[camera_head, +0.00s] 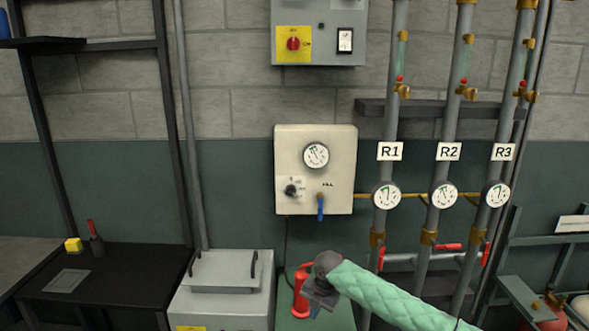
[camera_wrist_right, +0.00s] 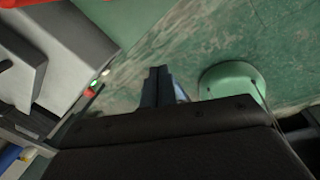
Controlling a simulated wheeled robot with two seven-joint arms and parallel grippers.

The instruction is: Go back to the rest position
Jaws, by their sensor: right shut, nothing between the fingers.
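My right arm in its green sleeve comes in from the bottom right in the head view. Its gripper (camera_head: 318,305) points downward at the bottom middle, in front of a red bottle-like object (camera_head: 301,292) and a green surface. In the right wrist view the fingers (camera_wrist_right: 163,85) are together and empty, above a worn green floor. My left gripper is in neither view.
A cream panel (camera_head: 288,150) with gauge, knob and blue-handled valve hangs on the wall. Pipes labelled R1 (camera_head: 390,151), R2 (camera_head: 448,151) and R3 (camera_head: 504,152) stand right of it. A grey box (camera_head: 228,300) and black table (camera_head: 130,270) stand left.

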